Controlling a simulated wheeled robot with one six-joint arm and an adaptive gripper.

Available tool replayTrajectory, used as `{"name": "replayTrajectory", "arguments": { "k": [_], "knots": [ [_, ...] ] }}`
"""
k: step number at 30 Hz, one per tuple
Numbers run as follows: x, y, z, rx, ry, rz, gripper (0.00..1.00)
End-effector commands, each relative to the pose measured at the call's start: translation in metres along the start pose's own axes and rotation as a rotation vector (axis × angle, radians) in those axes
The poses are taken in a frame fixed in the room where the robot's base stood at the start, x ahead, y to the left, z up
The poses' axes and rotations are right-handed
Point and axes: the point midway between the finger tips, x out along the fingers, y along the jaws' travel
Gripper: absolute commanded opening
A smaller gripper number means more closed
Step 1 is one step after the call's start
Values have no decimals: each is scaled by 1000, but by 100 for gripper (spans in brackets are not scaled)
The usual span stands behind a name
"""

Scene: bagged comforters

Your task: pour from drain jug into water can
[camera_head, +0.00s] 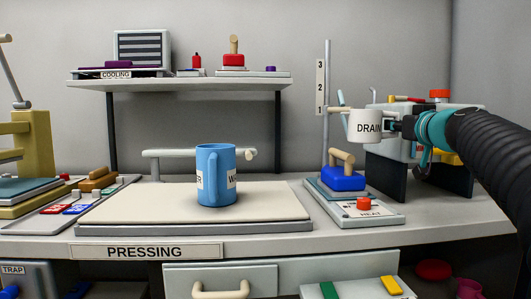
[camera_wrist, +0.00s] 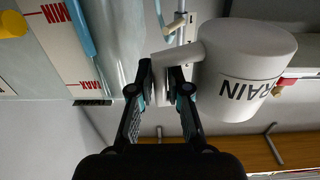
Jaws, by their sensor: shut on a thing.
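The drain jug (camera_head: 364,126) is white with the lettering "DRAIN" and is held in the air at the right, above the bench. It also shows in the wrist view (camera_wrist: 245,62), with its handle between the fingers. My gripper (camera_head: 395,125) is shut on the jug's handle; its fingers show in the wrist view (camera_wrist: 162,85). The water can (camera_head: 213,172) is a blue mug-like can with a handle and a white label, partly turned away. It stands upright on the pale pressing board, to the left of and lower than the jug. The jug's contents are hidden.
The pressing board (camera_head: 120,207) has clear room around the can. A blue block with a tan handle (camera_head: 342,178) and a heat panel with a red knob (camera_head: 385,214) lie below the jug. A numbered post (camera_head: 321,88) stands close left of the jug. A shelf (camera_head: 180,84) hangs behind.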

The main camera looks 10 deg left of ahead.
Motion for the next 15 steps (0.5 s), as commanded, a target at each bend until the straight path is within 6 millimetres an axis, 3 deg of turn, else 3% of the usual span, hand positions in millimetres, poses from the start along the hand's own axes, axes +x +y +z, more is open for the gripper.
{"name": "replayTrajectory", "arguments": {
  "k": [1, 3, 9, 12, 15],
  "knots": [
    [19, -29, 13, 3, -1, -78, 0],
    [40, -66, 24, 3, -1, -177, 0],
    [79, -167, 49, 0, 0, -432, 0],
    [88, -205, 56, 2, 0, -522, 0],
    [92, -230, 61, 1, 0, -581, 0]
  ]
}}
